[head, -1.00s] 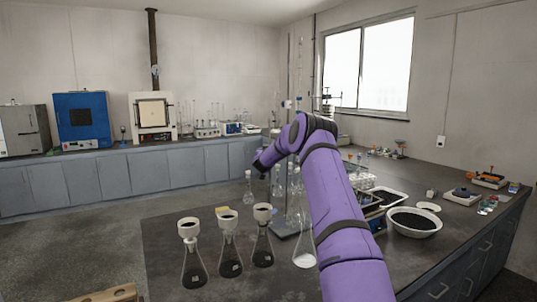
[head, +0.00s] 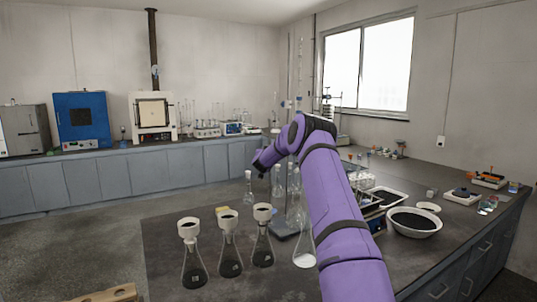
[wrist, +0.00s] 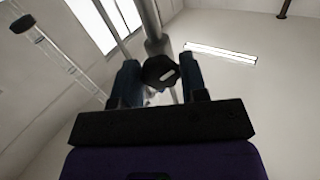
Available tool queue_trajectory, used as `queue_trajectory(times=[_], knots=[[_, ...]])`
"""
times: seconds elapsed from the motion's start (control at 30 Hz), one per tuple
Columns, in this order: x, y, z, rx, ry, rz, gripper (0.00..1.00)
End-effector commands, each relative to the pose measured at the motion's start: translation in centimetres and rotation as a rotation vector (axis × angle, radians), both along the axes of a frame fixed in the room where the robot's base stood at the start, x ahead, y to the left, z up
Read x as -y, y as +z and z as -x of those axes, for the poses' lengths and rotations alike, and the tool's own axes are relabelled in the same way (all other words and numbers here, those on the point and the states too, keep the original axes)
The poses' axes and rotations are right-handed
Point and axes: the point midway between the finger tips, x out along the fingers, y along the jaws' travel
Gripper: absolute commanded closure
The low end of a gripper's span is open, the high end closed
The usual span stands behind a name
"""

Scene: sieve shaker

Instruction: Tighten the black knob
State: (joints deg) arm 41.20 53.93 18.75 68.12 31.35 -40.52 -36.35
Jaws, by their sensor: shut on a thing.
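The black knob (wrist: 159,72) shows in the wrist view between the two fingers of my gripper (wrist: 160,82). It is a dark, faceted knob with a pale mark on its face. It sits against a grey metal rod (wrist: 149,22) that rises behind it. The fingers are shut on the knob, one at each side. In the head view my purple arm reaches over the bench to the stand, and the arm hides the knob and the fingertips.
Several flasks with white funnels (head: 189,226) stand on the dark bench left of my arm. Glass flasks (head: 278,182) stand close to the stand. A white bowl of black grains (head: 414,232) and trays lie to the right. A window (head: 370,66) is behind.

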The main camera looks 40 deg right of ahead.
Motion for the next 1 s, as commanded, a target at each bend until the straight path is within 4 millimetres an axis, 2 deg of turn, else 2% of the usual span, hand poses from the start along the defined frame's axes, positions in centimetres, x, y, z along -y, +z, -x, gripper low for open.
queue_trajectory(times=[1.0], knots=[[0.01,-0.05,0.01,0.702,0.000,-0.582,0.84]])
